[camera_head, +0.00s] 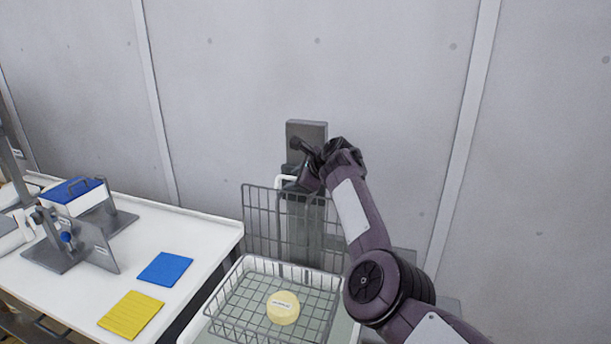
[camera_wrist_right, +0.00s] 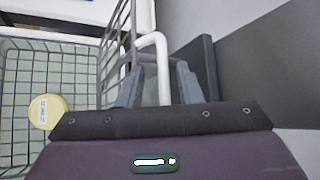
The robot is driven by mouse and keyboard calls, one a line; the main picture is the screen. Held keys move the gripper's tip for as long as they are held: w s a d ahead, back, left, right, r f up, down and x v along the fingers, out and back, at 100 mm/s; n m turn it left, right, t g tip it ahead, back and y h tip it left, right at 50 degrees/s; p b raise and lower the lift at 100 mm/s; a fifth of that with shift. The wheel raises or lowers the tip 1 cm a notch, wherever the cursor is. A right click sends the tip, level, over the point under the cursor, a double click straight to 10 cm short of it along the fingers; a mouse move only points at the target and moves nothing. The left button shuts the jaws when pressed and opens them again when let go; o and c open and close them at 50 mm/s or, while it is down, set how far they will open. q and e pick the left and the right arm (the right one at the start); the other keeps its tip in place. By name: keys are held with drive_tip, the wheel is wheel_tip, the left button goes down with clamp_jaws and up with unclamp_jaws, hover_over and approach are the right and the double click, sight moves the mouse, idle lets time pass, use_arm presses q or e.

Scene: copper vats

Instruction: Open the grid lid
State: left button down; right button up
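The grid lid (camera_head: 262,222) is a grey wire mesh panel standing upright at the back of the wire basket (camera_head: 232,318). In the right wrist view the lid (camera_wrist_right: 112,62) rises steeply beside the basket. A white bar handle (camera_head: 284,179) sticks out at its top; it also shows in the wrist view (camera_wrist_right: 162,58). My right gripper (camera_wrist_right: 158,88) has its two fingers apart, with the white handle between them; I cannot tell whether either finger touches it. In the head view my right wrist hides part of the lid. My left gripper is not in view.
A yellow cheese-like round (camera_head: 283,308) lies in the basket. A grey post with a plate (camera_head: 306,130) stands behind the lid, near the wall. The white table (camera_head: 205,240) on the left holds a blue mat (camera_head: 165,269), a yellow mat (camera_head: 131,315) and grey stands.

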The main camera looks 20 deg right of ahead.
drive_tip(key=b+v, duration=0.2)
drive_tip(key=v, duration=0.4)
drive_tip(key=shift+s+r, duration=0.15)
drive_tip(key=shift+s, duration=0.15)
